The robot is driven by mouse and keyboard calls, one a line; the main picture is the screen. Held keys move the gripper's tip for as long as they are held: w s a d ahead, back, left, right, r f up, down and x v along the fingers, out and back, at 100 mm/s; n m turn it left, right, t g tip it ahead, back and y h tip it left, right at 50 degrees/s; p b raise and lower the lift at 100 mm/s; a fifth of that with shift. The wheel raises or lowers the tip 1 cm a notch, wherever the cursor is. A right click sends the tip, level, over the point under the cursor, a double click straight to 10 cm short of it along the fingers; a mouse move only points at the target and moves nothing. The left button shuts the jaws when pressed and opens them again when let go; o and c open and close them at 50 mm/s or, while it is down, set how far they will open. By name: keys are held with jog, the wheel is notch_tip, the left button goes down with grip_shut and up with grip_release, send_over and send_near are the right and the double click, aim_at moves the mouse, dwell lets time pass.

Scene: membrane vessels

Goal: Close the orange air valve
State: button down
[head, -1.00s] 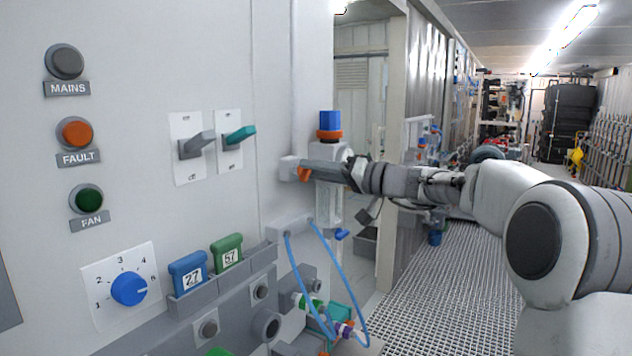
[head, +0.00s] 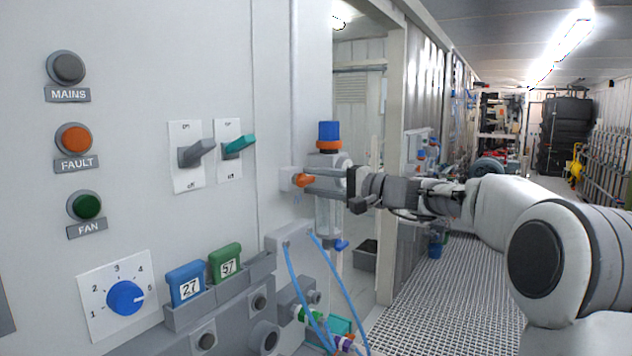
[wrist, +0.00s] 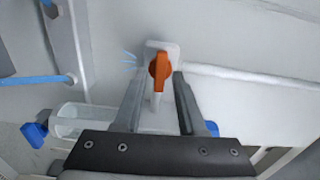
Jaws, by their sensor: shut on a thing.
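The orange air valve is a small orange lever handle (head: 304,180) on a pale fitting at the right edge of the panel. My gripper (head: 311,182) reaches it from the right with its fingers along either side of the handle. In the wrist view, the orange handle (wrist: 160,70) sits between the two fingertips of my gripper (wrist: 158,80), its lever pointing back toward the palm. My gripper is shut on the handle, though its contact faces are hard to make out.
A clear filter bowl with a blue cap (head: 329,132) stands directly behind my fingers. Blue hoses (head: 300,285) loop below. The panel carries switches (head: 197,152) and a blue dial (head: 126,298). The grated aisle (head: 440,275) is open at the right.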

jog(key=shift+m, duration=0.4)
jog(key=c, duration=0.9)
grip_release()
jog(key=shift+o, duration=0.2)
jog(key=shift+d, duration=0.1)
jog(key=b+v, duration=0.1)
jog(key=v, duration=1.6)
jog(key=shift+b, duration=0.3)
jog(key=shift+s+d, duration=0.1)
